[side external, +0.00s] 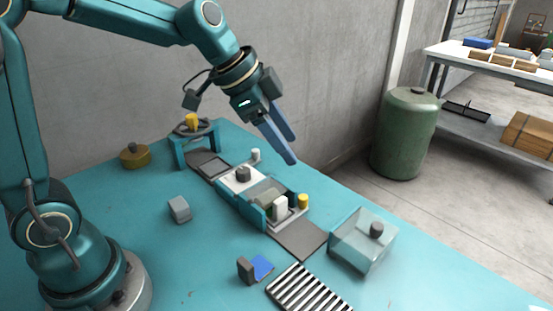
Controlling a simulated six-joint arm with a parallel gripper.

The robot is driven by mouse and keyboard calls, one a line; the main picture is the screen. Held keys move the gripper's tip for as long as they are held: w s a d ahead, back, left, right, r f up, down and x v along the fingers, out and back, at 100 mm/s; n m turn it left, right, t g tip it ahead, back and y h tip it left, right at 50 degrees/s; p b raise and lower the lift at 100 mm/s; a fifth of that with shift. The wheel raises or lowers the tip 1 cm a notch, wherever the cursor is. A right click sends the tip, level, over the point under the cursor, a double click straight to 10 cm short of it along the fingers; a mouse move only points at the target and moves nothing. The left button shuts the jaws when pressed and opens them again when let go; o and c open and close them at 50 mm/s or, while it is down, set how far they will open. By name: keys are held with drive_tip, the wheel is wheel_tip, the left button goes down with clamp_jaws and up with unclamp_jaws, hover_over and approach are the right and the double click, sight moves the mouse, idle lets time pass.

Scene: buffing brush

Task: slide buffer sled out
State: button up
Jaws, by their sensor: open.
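A low buffing station stands on the teal table. A teal housing (256,210) with a clear cover sits in its middle. A pale plate with a dark knob (243,174), which looks like the sled, lies on the track left of the housing. A white upright block (281,207) stands at the housing's right side. Whether the plate reaches under the cover is hard to see. My gripper (289,157) is open, with its long blue fingers pointing down and to the right. It hangs above and behind the station, apart from it and empty. The fingers partly overlap in this view.
A clear box with a dark knob (357,252) stands at right, near a striped rack (308,291). A yellow-topped stand (193,142) is at the back left. A grey block (179,209) and a blue-and-dark piece (255,269) lie in front. The front-left table is mostly clear.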

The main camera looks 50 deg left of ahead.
drive_tip(key=w+f+g, duration=0.1)
drive_tip(key=w+f, duration=0.2)
drive_tip(key=f, duration=0.2)
drive_tip(key=g, duration=0.1)
hover_over(303, 197)
drive_tip(key=s+a, duration=0.2)
drive_tip(key=f, duration=0.5)
drive_tip(key=shift+w+d, duration=0.15)
drive_tip(key=shift+w, duration=0.05)
drive_tip(key=shift+x, duration=2.4)
clamp_jaws()
drive_tip(key=shift+d, duration=0.1)
